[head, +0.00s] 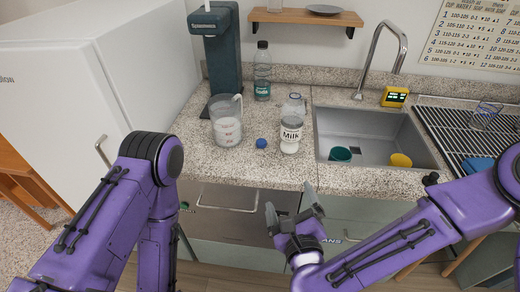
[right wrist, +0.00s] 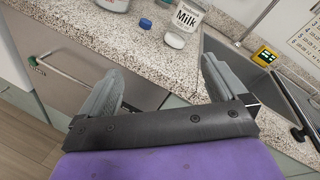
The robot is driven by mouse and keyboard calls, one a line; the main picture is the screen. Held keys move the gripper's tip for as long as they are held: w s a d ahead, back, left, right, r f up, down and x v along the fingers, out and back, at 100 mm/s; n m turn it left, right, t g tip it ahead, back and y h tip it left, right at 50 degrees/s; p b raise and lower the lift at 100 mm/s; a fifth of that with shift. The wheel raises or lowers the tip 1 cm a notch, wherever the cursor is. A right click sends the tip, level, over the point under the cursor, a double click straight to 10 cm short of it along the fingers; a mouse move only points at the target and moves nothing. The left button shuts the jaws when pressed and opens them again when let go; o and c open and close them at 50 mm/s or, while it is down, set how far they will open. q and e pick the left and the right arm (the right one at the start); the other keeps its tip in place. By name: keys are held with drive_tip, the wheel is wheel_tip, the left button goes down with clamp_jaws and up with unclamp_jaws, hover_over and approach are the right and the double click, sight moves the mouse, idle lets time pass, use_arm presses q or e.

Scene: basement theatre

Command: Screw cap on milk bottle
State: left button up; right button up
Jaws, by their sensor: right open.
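The white milk bottle (head: 291,137), labelled "Milk", stands upright on the speckled counter left of the sink. It also shows in the right wrist view (right wrist: 187,17), cut off at the top edge. A small blue cap (head: 261,143) lies on the counter just left of the bottle, apart from it; it also shows in the right wrist view (right wrist: 145,24). My right gripper (head: 291,204) is open and empty, in front of and below the counter's front edge, apart from both. My left arm is in view at the left, but its gripper is not.
A measuring jug (head: 227,122) stands left of the cap. A small clear jar (head: 294,103) is close behind the milk bottle. The sink (head: 375,130) lies right. Counter in front of the cap is clear.

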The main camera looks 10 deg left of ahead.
drive_tip(key=s+d+f+n+g+h, duration=0.2)
drive_tip(key=s+d+f+n+g, duration=0.35)
drive_tip(key=f, duration=0.55)
drive_tip(key=s+d+f+n+g+h, duration=0.1)
drive_tip(key=s+d+f+n+g, duration=0.1)
drive_tip(key=d+f+n, duration=0.65)
drive_tip(key=s+d+f+n+g+h, duration=0.2)
drive_tip(key=s+d+f, duration=0.2)
drive_tip(key=s+d, duration=0.2)
drive_tip(key=s+d+f+n+g+h, duration=0.3)
drive_tip(key=s+d+f, duration=0.2)
drive_tip(key=d, duration=0.6)
drive_tip(key=s, duration=0.2)
drive_tip(key=shift+s+d+f, duration=0.15)
drive_tip(key=shift+s, duration=0.15)
